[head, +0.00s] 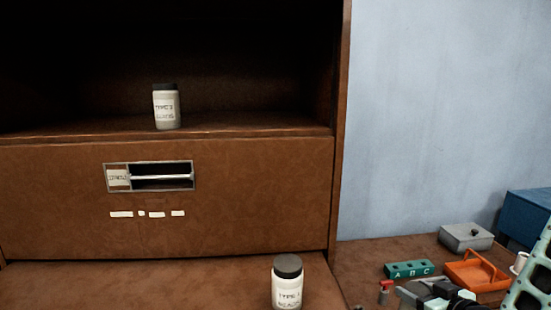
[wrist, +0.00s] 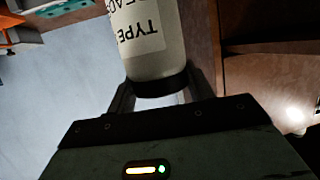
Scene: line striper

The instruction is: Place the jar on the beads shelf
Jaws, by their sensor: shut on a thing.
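In the wrist view my gripper (wrist: 160,90) is shut on a pale jar (wrist: 155,55) with a dark lid. The fingers stand on either side at the lid end. The jar's white label appears upside down and shows "TYPE"; the rest is cut off.
Below that shelf is a brown front (head: 260,200) with a label-and-slot frame (head: 150,176). At the right lie an orange tray (head: 478,275), a green block (head: 409,269), a grey box (head: 466,237) and a blue box (head: 530,215). The shelf right of its jar is free.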

